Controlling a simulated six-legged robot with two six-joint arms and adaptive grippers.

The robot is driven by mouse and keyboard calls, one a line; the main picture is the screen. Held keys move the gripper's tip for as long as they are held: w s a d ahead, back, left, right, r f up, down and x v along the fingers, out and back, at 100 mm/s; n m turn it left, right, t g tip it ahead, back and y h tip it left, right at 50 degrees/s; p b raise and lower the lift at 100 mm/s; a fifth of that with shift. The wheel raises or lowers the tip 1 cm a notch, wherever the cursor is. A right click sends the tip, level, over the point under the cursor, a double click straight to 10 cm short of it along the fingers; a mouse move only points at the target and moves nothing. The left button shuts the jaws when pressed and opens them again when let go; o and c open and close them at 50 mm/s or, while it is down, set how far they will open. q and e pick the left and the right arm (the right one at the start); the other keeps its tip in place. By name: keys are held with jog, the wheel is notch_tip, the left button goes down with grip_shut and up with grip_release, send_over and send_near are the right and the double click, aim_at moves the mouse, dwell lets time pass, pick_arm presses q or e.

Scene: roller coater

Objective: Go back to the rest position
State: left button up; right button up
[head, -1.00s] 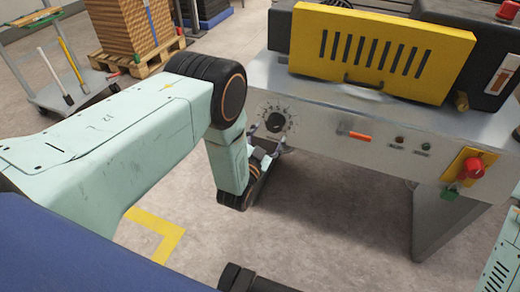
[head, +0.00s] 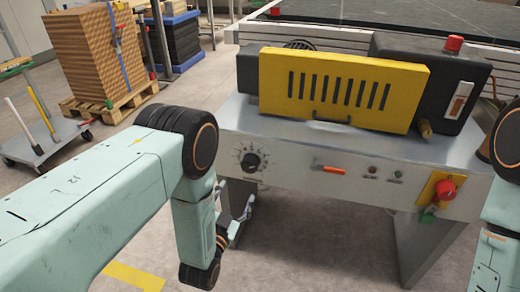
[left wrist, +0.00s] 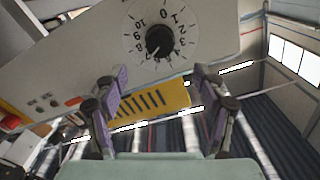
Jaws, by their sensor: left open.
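My left gripper (head: 240,215) hangs in front of the roller coater (head: 300,185), just below and left of its round black dial (head: 250,161). In the left wrist view the two fingers of the left gripper (left wrist: 162,75) are spread apart with nothing between them. The numbered dial (left wrist: 160,41) shows beyond the fingertips there, apart from them. In the head view the left gripper is small and partly hidden by my wrist. Part of my right arm shows at the right edge of the head view, but its gripper is out of the picture.
A loaded pallet (head: 110,100) and a trolley (head: 45,145) stand at the back left. Floor left of the coater is open.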

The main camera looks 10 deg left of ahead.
pick_arm(q)
jog(key=s+a+f+n+g+p, duration=0.1)
jog(key=s+a+f+n+g, duration=0.15)
jog(key=s+f+g, duration=0.9)
jog(key=s+r+n+g+p, duration=0.1)
jog(key=s+r+g+p, duration=0.1)
jog(key=s, duration=1)
jog(key=s+r+n+g+p, duration=0.1)
jog(key=s+r+g+p, duration=0.2)
jog(key=s+r, duration=0.4)
jog(key=s+g, duration=0.1)
jog(key=s, duration=0.4)
jog(key=shift+s+a+y, duration=0.2)
jog(key=shift+a+y, duration=0.1)
jog(key=shift+f+n+g, duration=0.1)
jog(key=shift+n+g, duration=0.15)
